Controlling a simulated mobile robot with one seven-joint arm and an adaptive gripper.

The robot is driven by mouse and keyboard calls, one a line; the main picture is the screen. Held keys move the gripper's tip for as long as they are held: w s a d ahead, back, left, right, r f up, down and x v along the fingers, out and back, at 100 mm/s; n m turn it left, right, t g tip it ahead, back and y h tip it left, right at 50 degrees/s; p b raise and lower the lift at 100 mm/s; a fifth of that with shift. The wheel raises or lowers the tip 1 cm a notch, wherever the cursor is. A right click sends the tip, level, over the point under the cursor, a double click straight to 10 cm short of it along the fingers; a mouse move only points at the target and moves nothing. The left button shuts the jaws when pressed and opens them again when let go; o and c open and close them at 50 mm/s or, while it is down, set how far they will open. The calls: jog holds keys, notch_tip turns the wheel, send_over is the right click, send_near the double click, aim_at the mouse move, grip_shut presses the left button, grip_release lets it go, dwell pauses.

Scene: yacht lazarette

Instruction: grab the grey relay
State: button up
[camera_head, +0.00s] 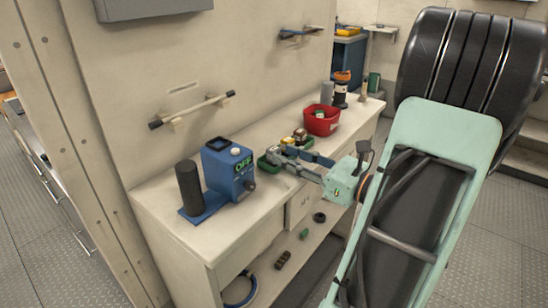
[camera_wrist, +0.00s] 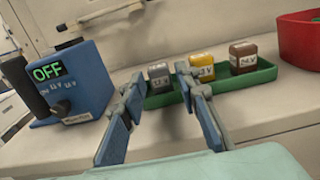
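The grey relay (camera_wrist: 159,76) sits at the left end of a green tray (camera_wrist: 236,83), left of a yellow relay (camera_wrist: 202,68) and a brown relay (camera_wrist: 243,56). My gripper (camera_wrist: 158,80) is open. In the wrist view, its left finger is at the left of the grey relay and its right finger appears between the grey and yellow relays. Nothing is seen held, and I cannot tell if the fingers touch the relay. In the head view my gripper (camera_head: 276,154) reaches over the tray (camera_head: 263,164), and the grey relay is hard to make out.
A blue box (camera_head: 228,170) with an "OFF" display and a dark cylinder (camera_head: 188,186) stand left on the white counter (camera_head: 165,207). A red container (camera_head: 321,121) stands behind the tray to the right. A wall rail (camera_head: 192,109) runs above. The counter front is clear.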

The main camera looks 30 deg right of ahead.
aim_at(274, 148)
jog(key=x, duration=0.2)
jog(key=b+x, duration=0.1)
jog(key=x, duration=0.1)
jog(key=shift+w+a+r, duration=0.2)
jog(key=shift+w+a, duration=0.05)
jog(key=shift+w, duration=0.1)
grip_shut()
jog(key=shift+r, duration=0.1)
